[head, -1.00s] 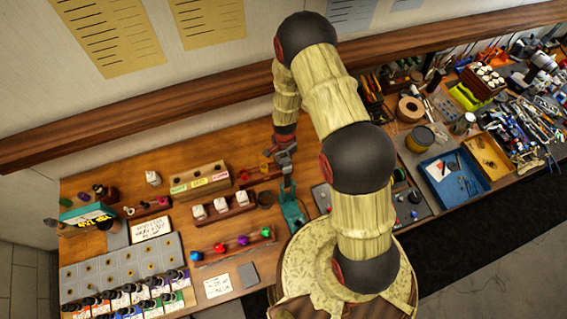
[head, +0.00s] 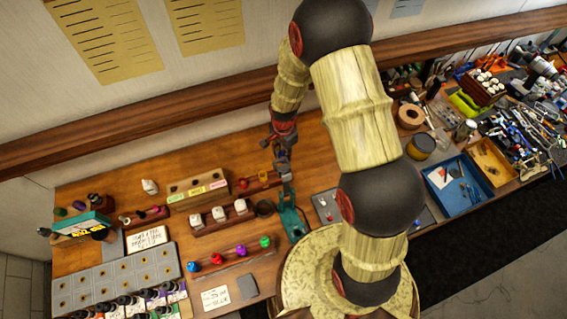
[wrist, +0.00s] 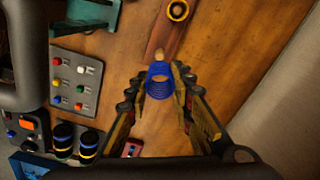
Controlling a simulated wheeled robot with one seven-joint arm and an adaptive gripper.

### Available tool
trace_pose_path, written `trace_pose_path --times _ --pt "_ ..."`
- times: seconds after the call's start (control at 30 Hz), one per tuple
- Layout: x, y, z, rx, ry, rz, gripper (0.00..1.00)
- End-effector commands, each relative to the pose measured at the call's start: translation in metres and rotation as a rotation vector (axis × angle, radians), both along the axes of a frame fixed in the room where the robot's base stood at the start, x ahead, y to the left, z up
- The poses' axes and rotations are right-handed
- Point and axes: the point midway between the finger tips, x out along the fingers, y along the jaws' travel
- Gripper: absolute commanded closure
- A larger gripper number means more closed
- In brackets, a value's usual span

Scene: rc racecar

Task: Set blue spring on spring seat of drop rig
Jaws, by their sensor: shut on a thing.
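A blue spring (wrist: 159,82) is in the wrist view, between the two fingertips of my gripper (wrist: 160,79). The gripper is shut on it. A pale wooden peg end (wrist: 159,56) shows just beyond the spring; I cannot tell whether the two touch. In the head view my gripper (head: 284,165) hangs over the back of the bench, and the spring is too small to make out. A teal stand (head: 291,218) is just in front of it and shows at the wrist view's top left (wrist: 92,14). I cannot tell which part is the spring seat.
A dark red wooden rail (wrist: 163,38) lies beyond the spring, with a yellow ring (wrist: 177,10) on it. A grey button panel (wrist: 76,82) is left of the gripper. A rack with white blocks (head: 221,218) and a row of coloured knobs (head: 228,254) stand to the left.

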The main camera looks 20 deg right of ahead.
Motion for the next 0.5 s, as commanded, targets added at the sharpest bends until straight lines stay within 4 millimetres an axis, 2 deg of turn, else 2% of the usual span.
trace_pose_path --times 0.03,0.2,0.5 --pt "0.002 0.0 0.011 0.0 -0.005 0.0 0.89" --pt "0.001 0.0 0.043 0.0 -0.004 0.0 0.89" --pt "0.001 0.0 0.071 -0.001 -0.001 0.0 0.89"
